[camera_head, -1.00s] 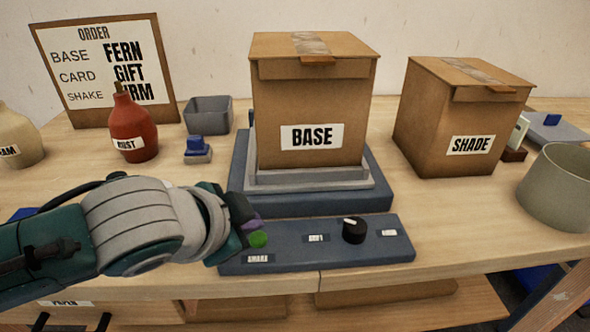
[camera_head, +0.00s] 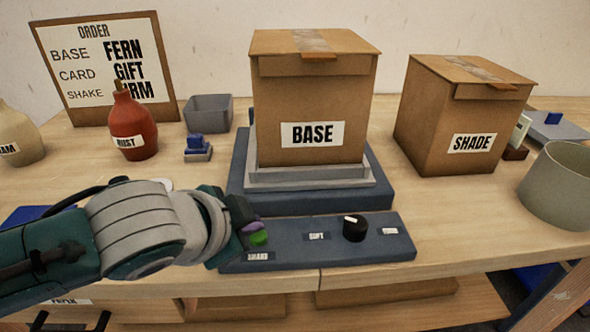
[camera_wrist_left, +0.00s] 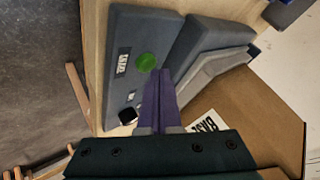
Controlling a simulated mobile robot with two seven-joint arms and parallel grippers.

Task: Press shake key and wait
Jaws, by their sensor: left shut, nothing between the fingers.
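The green shake key (camera_head: 258,238) sits at the left end of the dark blue control panel (camera_head: 290,255), above a small label. My left gripper (camera_head: 252,226) is shut and empty, its purple fingertips right at the key and partly over it in the head view. In the left wrist view the purple fingers (camera_wrist_left: 160,85) end beside the green key (camera_wrist_left: 146,62); I cannot tell whether it is pressed down. A black knob (camera_head: 355,230) with a white mark is further right on the panel. The BASE box (camera_head: 315,100) stands on the grey and blue shaker platform (camera_head: 240,180) behind the panel.
The order board (camera_head: 165,60) reads base FERN, card GIFT, and a partly hidden shake word. A red bottle (camera_head: 133,120), a grey bin (camera_head: 210,112), the SHADE box (camera_head: 460,115) and a grey-green pot (camera_head: 560,185) stand around. My right gripper is out of view.

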